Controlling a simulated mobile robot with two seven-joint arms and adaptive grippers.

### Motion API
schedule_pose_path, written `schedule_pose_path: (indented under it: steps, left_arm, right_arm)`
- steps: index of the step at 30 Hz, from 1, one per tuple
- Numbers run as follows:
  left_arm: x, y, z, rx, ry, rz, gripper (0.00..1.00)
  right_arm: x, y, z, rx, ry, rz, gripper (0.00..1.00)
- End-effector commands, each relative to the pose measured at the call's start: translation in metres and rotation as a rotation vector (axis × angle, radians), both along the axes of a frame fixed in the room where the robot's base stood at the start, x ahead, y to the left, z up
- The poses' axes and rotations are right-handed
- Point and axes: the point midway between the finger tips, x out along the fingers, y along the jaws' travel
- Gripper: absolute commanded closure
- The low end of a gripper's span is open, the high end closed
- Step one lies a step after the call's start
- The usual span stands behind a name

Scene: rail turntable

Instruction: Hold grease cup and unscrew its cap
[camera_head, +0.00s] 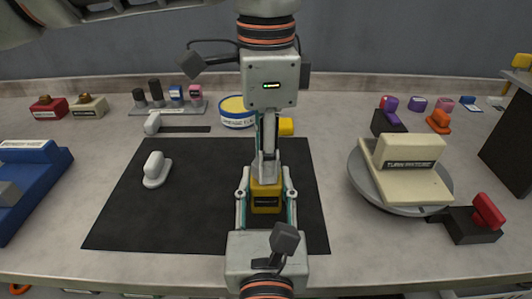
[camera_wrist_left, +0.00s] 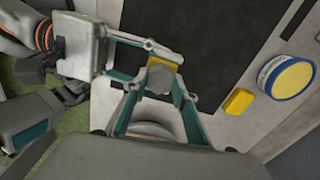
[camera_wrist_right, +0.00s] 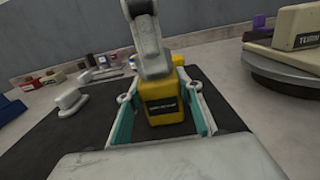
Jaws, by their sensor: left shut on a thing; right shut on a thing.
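The yellow grease cup (camera_head: 265,201) stands upright over the black mat, its dark label facing my right gripper. My right gripper (camera_head: 266,200) reaches in from the front and is shut on the cup body, one finger on each side, as the right wrist view (camera_wrist_right: 163,108) also shows. My left gripper (camera_head: 266,172) points straight down from above and is shut at the top of the cup. In the left wrist view, a grey round cap (camera_wrist_left: 158,80) shows between its fingers, over the yellow body.
The black mat (camera_head: 120,220) has a white handled piece (camera_head: 156,170) on it. A yellow block (camera_head: 286,126) and a blue-and-yellow tin (camera_head: 238,113) stand behind.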

Motion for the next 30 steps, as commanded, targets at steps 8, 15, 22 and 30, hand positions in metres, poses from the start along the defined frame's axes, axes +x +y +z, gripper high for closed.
schedule_pose_path:
  steps: [8, 15, 22, 30]
  left_arm:
    - [0.000, 0.000, 0.001, -0.001, 0.000, -0.003, 0.99]
    - [0.000, 0.000, 0.003, -0.002, -0.001, -0.003, 0.99]
    - [0.000, 0.000, 0.009, -0.002, -0.002, -0.004, 0.99]
    - [0.000, 0.000, 0.015, -0.001, -0.001, -0.004, 0.99]
  right_arm:
    - [0.000, 0.000, 0.000, 0.000, 0.001, 0.000, 1.00]
    - [0.000, 0.000, 0.000, 0.000, 0.001, 0.000, 1.00]
    - [0.000, 0.000, 0.000, 0.000, 0.001, 0.000, 1.00]
    - [0.000, 0.000, 0.000, -0.001, 0.001, 0.000, 1.00]
